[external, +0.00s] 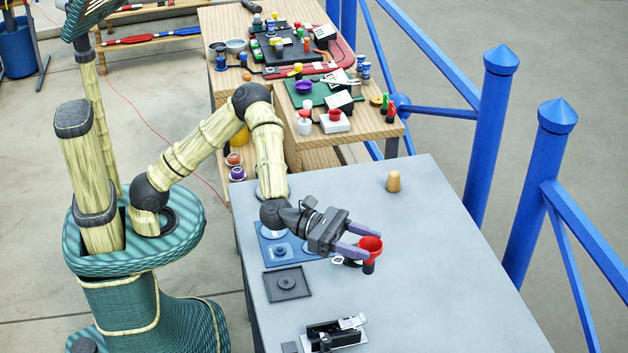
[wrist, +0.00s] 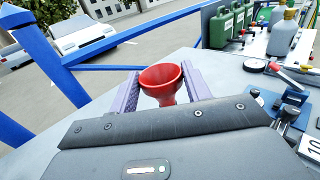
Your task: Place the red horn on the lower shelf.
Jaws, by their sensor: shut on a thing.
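The red horn (external: 369,246) is a red cup-shaped bell with a black lower part, roughly upright over the grey table. My gripper (external: 366,243) is shut on it, with one purple finger on each side. In the wrist view the red horn (wrist: 162,84) sits between the two fingers of my gripper (wrist: 161,90), its wide mouth up. I cannot tell whether its base touches the table. A stepped wooden shelf unit (external: 318,158) stands behind the table; I cannot tell which level is the lower shelf.
A tan cork-like piece (external: 393,181) stands at the table's far side. A blue plate (external: 275,232), a dark square plate (external: 286,284) and a black device (external: 335,333) lie on the left. Blue railing posts (external: 490,135) line the right. The table's right front is clear.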

